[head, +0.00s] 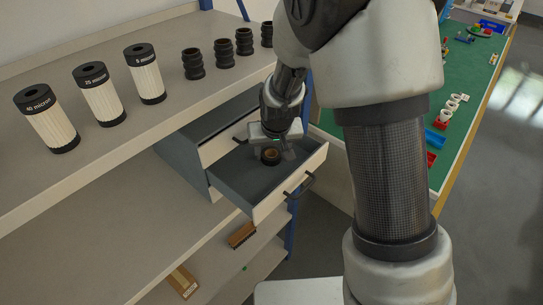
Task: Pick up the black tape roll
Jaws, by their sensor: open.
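The black tape roll (270,155) lies in the open drawer (236,178), on its dark grey floor. It is a small dark ring with a brownish core. My gripper (272,150) is inside or just over the drawer, right at the roll, with a finger showing to the roll's right. The jaws are open. My gripper's body hides the space behind the roll, and I cannot tell whether the fingers touch it.
The drawer's front panel with a dark handle (299,187) faces right. Filter cartridges (98,94) and black ribbed parts (223,53) stand on the upper shelf. A brown brush-like block (241,235) lies below. A green-topped table (462,95) with small parts stands right.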

